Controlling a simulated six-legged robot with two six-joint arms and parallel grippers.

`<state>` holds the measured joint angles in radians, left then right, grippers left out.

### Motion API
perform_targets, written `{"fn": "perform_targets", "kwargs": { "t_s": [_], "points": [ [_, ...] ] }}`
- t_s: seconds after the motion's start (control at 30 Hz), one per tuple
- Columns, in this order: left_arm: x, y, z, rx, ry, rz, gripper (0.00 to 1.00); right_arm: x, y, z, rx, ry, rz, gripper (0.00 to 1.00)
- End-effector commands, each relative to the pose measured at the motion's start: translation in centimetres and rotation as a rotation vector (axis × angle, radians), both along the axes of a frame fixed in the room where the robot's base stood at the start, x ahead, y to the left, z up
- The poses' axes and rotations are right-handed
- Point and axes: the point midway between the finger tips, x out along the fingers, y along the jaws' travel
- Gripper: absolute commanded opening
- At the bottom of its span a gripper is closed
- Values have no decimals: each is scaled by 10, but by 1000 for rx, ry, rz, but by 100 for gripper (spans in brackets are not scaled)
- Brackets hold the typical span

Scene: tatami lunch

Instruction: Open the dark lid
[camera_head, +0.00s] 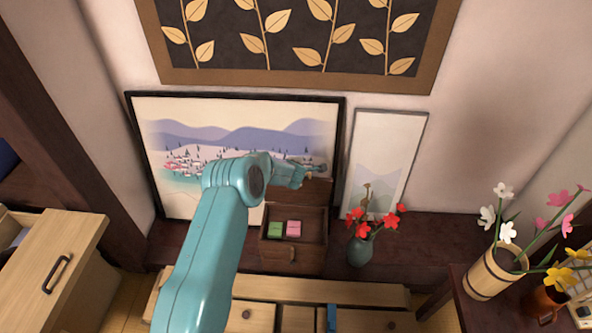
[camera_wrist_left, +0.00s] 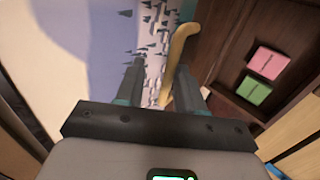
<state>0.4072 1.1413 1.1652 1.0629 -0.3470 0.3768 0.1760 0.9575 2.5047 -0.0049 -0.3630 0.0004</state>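The dark lid (camera_head: 312,191) stands raised at the back of a small dark wooden box (camera_head: 292,257). The box's inside shows, with a green block (camera_head: 274,229) and a pink block (camera_head: 293,229) in it. In the wrist view the pink block (camera_wrist_left: 267,61) and green block (camera_wrist_left: 251,91) lie at the right. My left gripper (camera_head: 308,170) is at the lid's upper edge. In the wrist view its fingers (camera_wrist_left: 158,85) are apart. A curved tan handle (camera_wrist_left: 178,55) lies by the right finger; whether they touch is unclear. My right gripper is out of view.
A framed landscape picture (camera_head: 180,125) stands close behind the lid and my gripper. A vase with red flowers (camera_head: 360,250) stands right of the box. A bamboo vase (camera_head: 495,272) is further right. An open wooden drawer (camera_head: 50,265) is at the left.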

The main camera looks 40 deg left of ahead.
Motion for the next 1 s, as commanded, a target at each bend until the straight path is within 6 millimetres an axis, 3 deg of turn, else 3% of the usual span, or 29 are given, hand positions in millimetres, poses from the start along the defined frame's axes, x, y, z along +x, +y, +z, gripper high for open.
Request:
{"fn": "perform_targets", "kwargs": {
  "t_s": [0.27, 0.7, 1.0],
  "points": [
    [-20, -13, 23, 0, 1, -3, 38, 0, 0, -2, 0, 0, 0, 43],
    [-85, -53, 94, -1, -2, -1, 38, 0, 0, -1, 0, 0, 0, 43],
    [-101, -62, 111, 0, -2, -1, 38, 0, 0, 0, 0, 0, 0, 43]
  ]
}}
